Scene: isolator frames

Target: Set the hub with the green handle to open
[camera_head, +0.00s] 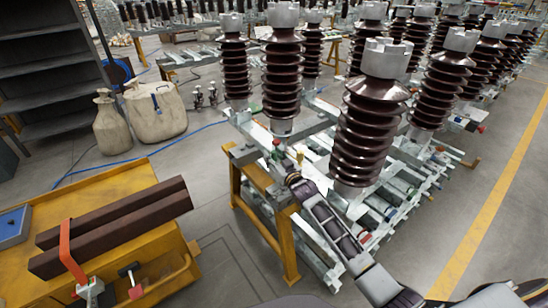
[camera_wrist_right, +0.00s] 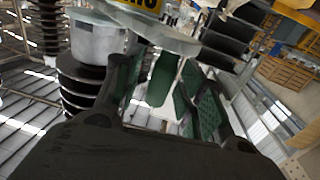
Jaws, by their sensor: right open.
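The hub with the green handle (camera_head: 276,144) is small in the head view, at the near left end of the metal insulator frame. My right gripper (camera_head: 288,168) is beside it, at the end of the arm reaching up from the lower right. In the right wrist view, flat green handle parts (camera_wrist_right: 162,76) show between and beyond the open fingers of my right gripper (camera_wrist_right: 168,98). I cannot tell whether a finger touches the handle. The handle's exact angle is unclear. My left gripper is not in view.
Tall brown ribbed insulators (camera_head: 367,135) stand close to my right arm. A yellow trestle (camera_head: 262,182) supports the frame's near end. A yellow cart (camera_head: 150,251) with brown bars and red-handled parts stands at left. Grey floor lies between cart and trestle.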

